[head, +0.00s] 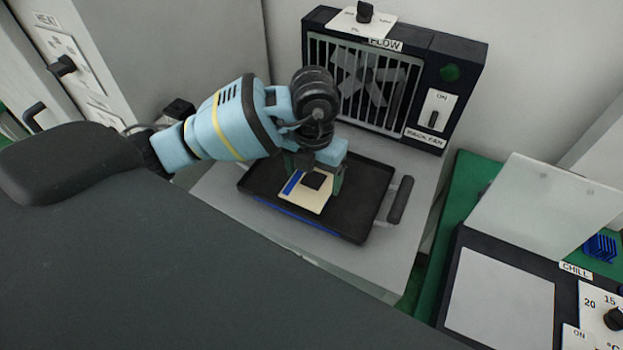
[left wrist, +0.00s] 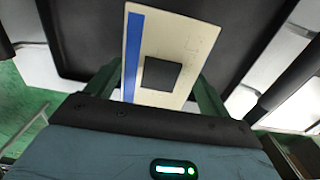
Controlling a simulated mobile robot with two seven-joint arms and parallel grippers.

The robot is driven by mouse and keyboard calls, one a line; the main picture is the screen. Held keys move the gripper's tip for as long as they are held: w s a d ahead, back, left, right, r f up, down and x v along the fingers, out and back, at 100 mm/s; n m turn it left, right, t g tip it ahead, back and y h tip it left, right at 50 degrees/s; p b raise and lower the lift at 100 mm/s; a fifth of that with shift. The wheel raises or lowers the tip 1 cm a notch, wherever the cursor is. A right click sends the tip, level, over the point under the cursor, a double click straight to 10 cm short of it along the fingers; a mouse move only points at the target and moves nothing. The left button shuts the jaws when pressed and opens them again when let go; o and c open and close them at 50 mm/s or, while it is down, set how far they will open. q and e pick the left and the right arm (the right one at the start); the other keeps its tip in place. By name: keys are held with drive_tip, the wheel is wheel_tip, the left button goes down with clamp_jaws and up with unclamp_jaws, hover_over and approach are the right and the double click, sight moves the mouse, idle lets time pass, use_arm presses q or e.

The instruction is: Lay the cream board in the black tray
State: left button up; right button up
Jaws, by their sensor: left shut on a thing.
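The cream board (head: 299,199) has a blue stripe along one edge and a dark square on its face. My left gripper (head: 314,180) is shut on the board, with a green finger at either side of it. The board also shows between the fingers in the left wrist view (left wrist: 188,38). The black tray (head: 348,212) lies on a grey surface, and the board is over its inside. I cannot tell whether the board touches the tray floor. My right gripper is not in view.
A black fan unit (head: 427,78) labelled "RACK FAN" stands behind the tray. The tray has a dark handle (head: 400,200) at its right. A chill box (head: 500,300) with a raised pale lid (head: 545,215) is at the right. A heat panel (head: 68,65) is at the left.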

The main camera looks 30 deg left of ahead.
sight(312, 181)
use_arm(q)
drive_tip(key=shift+w+a, duration=0.15)
drive_tip(key=f, duration=0.2)
drive_tip(key=shift+w+a+f, duration=0.25)
drive_tip(key=shift+a+f, duration=0.1)
drive_tip(key=shift+f, duration=0.45)
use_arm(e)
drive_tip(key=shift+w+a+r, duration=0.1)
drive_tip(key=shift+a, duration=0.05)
use_arm(q)
drive_tip(key=shift+f, duration=0.2)
drive_tip(key=o, duration=1)
drive_tip(key=shift+r, duration=0.1)
wheel_tip(312, 181, up, 12)
drive_tip(key=shift+r+p, duration=0.1)
drive_tip(key=shift+p, duration=0.35)
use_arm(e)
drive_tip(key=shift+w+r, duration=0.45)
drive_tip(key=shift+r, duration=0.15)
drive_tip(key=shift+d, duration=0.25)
